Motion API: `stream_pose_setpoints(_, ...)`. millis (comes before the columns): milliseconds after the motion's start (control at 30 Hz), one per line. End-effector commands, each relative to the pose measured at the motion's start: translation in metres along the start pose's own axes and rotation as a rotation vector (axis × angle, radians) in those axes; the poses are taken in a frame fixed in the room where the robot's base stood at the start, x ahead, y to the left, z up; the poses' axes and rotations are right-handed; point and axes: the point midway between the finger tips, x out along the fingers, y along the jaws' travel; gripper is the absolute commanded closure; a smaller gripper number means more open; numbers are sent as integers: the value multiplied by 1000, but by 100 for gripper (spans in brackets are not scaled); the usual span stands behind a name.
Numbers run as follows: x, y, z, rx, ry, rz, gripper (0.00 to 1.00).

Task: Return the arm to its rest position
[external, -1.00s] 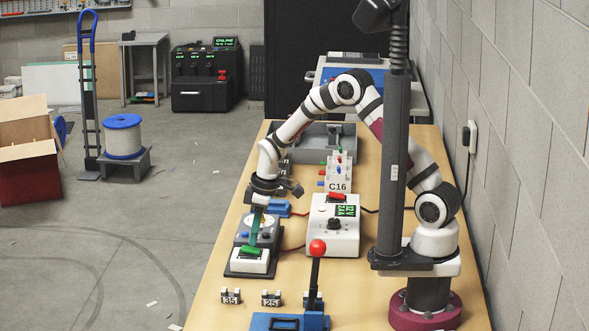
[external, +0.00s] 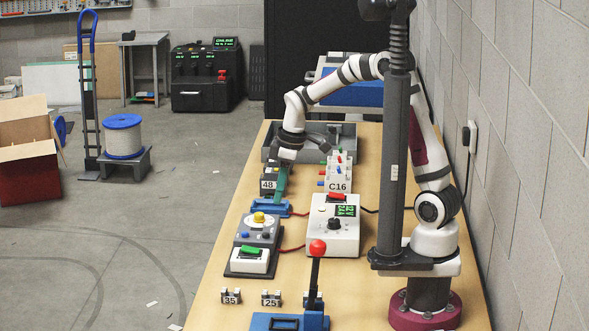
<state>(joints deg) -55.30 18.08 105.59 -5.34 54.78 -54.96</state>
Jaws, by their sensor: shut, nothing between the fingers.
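My arm rises from its dark red base at the right of the bench and reaches over to the left in the external view. My gripper (external: 281,184) points down above the left part of the bench, close to the block marked 48 (external: 268,184) and above the blue holder (external: 271,207). Its teal fingers are shut with nothing between them. From this angle I cannot tell how high the fingertips are above the blue holder.
A control box with a yellow button (external: 259,217) and a white meter box (external: 333,226) stand nearer. The C16 block (external: 338,172) is right of my gripper, a grey tray (external: 345,131) behind. A red-knobbed lever (external: 317,249) and a dark post (external: 393,180) stand up.

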Motion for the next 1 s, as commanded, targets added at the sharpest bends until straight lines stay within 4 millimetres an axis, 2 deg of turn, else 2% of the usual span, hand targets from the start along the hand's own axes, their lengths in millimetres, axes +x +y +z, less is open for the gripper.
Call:
stream_pose_setpoints(167, 0, 0, 1, 4, 0, 0, 100)
stream_pose_setpoints(233, -9, 7, 13, 70, -1, 5, 100)
stream_pose_setpoints(267, -16, 12, 26, 134, -5, 7, 100)
stream_pose_setpoints(367, -52, 28, 100, 514, -22, 21, 100)
stream_pose_setpoints(400, -68, 27, 136, 709, -29, 27, 100)
stream_pose_setpoints(433, -77, 22, 163, 861, -33, 30, 100)
stream_pose_setpoints(500, -94, 1, 219, 1214, -42, 37, 100)
stream_pose_setpoints(600, -102, -41, 274, 1666, -47, 41, 100)
stream_pose_setpoints(700, -99, -73, 298, 1960, -49, 38, 100)
stream_pose_setpoints(733, -98, -78, 301, 2008, -50, 37, 100)
stream_pose_setpoints(800, -97, -83, 304, 2058, -51, 36, 100)
stream_pose_setpoints(1000, -97, -83, 304, 2058, -51, 36, 100)
